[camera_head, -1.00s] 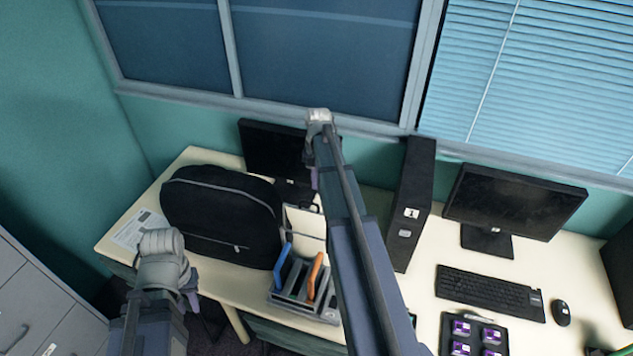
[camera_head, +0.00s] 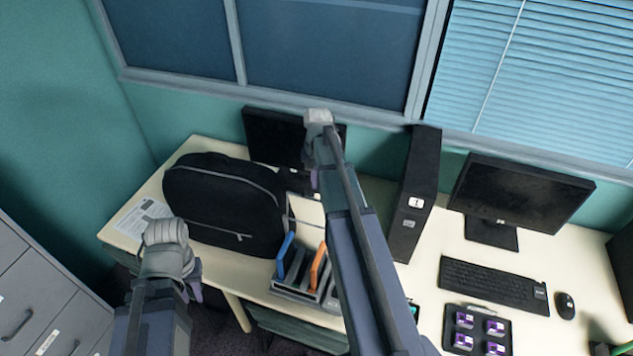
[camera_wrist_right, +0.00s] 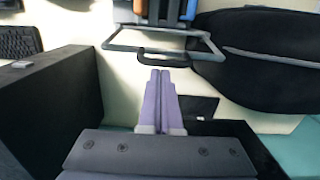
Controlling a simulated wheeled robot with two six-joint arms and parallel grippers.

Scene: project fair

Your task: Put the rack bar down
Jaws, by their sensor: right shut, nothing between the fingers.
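The rack (camera_head: 308,290) stands near the front edge of the desk, holding blue and orange upright pieces. Its grey bar with a dark grip (camera_wrist_right: 164,60) shows in the right wrist view, reaching out from the rack. In the head view my right arm partly covers the rack, and the bar is hard to make out. My right gripper (camera_head: 314,180) is above the desk behind the rack. In the wrist view its purple fingers (camera_wrist_right: 160,75) are shut and empty, with their tips just short of the grip. My left gripper (camera_head: 195,290) hangs at the lower left, its fingers mostly hidden.
A black backpack (camera_head: 225,205) stands left of the rack. A black computer tower (camera_head: 415,200) stands to the right. Monitors, a keyboard (camera_head: 492,283), a mouse (camera_head: 565,305) and a tray of purple items (camera_head: 477,328) are on the desk (camera_head: 420,275). A grey cabinet (camera_head: 40,300) is at lower left.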

